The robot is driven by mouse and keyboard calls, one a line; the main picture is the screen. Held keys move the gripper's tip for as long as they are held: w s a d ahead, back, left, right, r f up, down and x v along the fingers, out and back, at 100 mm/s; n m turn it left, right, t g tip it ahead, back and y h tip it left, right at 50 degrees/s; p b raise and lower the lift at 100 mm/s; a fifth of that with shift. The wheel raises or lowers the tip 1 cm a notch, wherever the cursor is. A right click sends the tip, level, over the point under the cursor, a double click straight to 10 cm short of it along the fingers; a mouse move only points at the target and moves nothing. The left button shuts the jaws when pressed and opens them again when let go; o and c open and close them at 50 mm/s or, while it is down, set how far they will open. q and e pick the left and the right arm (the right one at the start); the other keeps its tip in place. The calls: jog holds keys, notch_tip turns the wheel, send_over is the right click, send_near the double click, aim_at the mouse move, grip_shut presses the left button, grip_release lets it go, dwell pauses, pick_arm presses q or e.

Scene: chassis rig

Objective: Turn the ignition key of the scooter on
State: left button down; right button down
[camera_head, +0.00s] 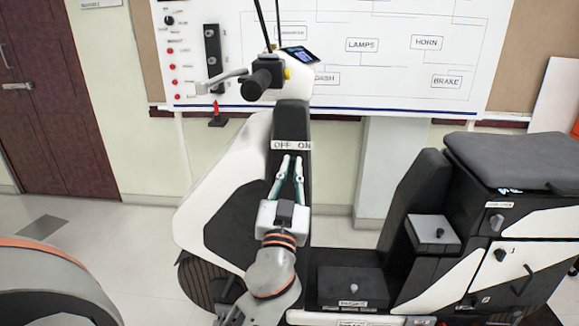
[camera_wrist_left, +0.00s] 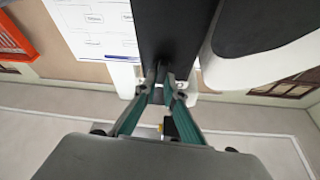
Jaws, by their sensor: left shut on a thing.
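The scooter (camera_head: 240,190) is white and black and stands in front of me. Its dark front column (camera_head: 291,120) carries a white OFF/ON label (camera_head: 292,145). My left gripper (camera_head: 290,160) reaches up to the column, with its fingertips just below this label. The fingers are close together and shut on the ignition key, which they and the column's shade hide. In the left wrist view, the left fingertips (camera_wrist_left: 163,75) meet the lower part of the dark column (camera_wrist_left: 175,35). I cannot make out which way the key points. My right gripper is not in view.
The handlebar grip (camera_head: 262,78) and a small display (camera_head: 300,55) are above the label. The seat (camera_head: 510,160) and side compartments stand at the right. A wiring board (camera_head: 400,75) hangs behind. Open floor (camera_head: 120,250) lies to the left.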

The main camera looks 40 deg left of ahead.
pick_arm(q)
jog(key=m, duration=0.1)
jog(key=m+h+p, duration=0.1)
jog(key=shift+r+m+t, duration=0.3)
jog(key=shift+r, duration=0.1)
jog(key=m+h+p, duration=0.2)
jog(key=m+p, duration=0.1)
jog(key=m+h+p, duration=0.2)
jog(key=m+p, duration=0.2)
jog(key=shift+d, duration=0.15)
jog(key=m+p, duration=0.1)
jog(key=p, duration=0.1)
jog(key=m+h+p, duration=0.1)
jog(key=m+p, duration=0.1)
jog(key=shift+w+f, duration=0.1)
jog(key=shift+f, duration=0.2)
jog(key=shift+f+m+p, duration=0.1)
jog(key=shift+m+p, duration=0.4)
jog(key=shift+f, duration=0.1)
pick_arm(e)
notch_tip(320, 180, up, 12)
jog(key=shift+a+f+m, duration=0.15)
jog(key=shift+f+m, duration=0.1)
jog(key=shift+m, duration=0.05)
